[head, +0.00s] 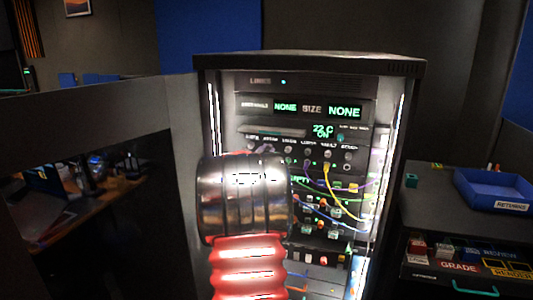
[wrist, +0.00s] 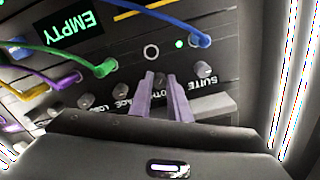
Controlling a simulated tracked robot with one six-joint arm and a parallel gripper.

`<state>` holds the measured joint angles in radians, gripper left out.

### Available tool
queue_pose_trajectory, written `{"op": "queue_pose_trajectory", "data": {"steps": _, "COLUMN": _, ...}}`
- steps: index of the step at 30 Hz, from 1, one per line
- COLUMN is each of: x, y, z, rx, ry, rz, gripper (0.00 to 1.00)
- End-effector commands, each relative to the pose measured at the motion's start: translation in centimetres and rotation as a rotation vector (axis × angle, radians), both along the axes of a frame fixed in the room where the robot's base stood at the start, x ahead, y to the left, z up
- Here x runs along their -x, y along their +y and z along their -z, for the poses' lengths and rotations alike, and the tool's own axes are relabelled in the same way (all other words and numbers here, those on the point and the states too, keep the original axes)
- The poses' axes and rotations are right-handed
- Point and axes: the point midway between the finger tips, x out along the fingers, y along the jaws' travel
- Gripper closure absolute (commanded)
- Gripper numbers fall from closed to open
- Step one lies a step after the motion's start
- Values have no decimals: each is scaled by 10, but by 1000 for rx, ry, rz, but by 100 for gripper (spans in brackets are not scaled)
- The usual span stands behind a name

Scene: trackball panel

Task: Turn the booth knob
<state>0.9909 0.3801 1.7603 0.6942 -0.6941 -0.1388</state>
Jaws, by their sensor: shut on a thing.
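In the wrist view, my gripper (wrist: 160,80) has its two purple fingers closed around the booth knob, in a row of small knobs on the rack panel. The fingers hide most of this knob, and its label is partly covered, with only "OT" readable. A grey knob (wrist: 203,69) labelled SUITE is beside it on the right, apart from the fingers. Another knob (wrist: 120,90) is on the left. In the head view, my arm covers the left part of the rack (head: 308,60), and the grip itself is hard to make out.
A blue plug (wrist: 200,38) and a green plug (wrist: 105,67) with cables sit close to the knobs. A yellow cable (head: 328,178) hangs across the rack front. A blue tray (head: 490,188) stands on the cabinet at right. A dark partition (head: 90,110) is at left.

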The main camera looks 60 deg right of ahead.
Motion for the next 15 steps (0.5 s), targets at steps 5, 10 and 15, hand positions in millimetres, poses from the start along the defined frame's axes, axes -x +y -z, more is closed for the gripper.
{"op": "queue_pose_trajectory", "data": {"steps": 5, "x": 1, "y": -1, "z": -2, "rx": -23, "ry": -167, "rz": 3, "gripper": 100}}
{"op": "queue_pose_trajectory", "data": {"steps": 10, "x": 1, "y": -1, "z": -2, "rx": -48, "ry": -327, "rz": 3, "gripper": 100}}
{"op": "queue_pose_trajectory", "data": {"steps": 15, "x": 1, "y": -1, "z": -2, "rx": -73, "ry": -486, "rz": 3, "gripper": 100}}
